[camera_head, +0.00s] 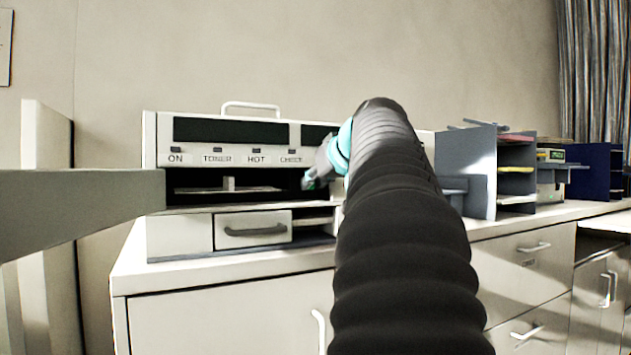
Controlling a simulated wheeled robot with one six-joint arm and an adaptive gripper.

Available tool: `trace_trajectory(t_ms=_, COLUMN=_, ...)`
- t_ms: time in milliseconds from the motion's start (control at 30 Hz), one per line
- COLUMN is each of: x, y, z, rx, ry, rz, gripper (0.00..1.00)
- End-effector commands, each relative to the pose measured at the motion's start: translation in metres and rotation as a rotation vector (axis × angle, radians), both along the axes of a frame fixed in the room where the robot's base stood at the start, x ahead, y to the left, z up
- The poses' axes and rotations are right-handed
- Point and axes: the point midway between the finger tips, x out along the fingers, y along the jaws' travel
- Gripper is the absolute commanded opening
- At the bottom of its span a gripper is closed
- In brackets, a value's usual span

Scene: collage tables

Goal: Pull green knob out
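No green knob can be made out for certain in the head view. A white appliance (158,150) with dark display windows and buttons marked ON, TOWER, HOT and CHECK stands on the counter. My gripper (309,183) is at the right end of the dark open slot below the button row. It is small, dark and partly hidden by my own black ribbed arm, so its fingers cannot be told apart. A small teal-green patch shows at its tip; I cannot tell whether it is part of the gripper or a knob. My arm hides the appliance's right part.
Below the slot is a white drawer (252,231) with a grey handle. Grey shelf trays (481,170) and a dark blue organiser (592,166) stand to the right on the counter (210,264). A flat grey panel (80,205) juts in from the left.

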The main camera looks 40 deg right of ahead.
Motion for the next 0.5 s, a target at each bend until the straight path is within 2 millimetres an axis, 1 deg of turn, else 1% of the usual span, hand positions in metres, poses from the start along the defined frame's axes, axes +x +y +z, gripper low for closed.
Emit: trace_trajectory(t_ms=500, x=-0.0099, y=0.0025, z=-0.0002, rx=0.0, ry=0.0, rz=0.0, gripper=0.0)
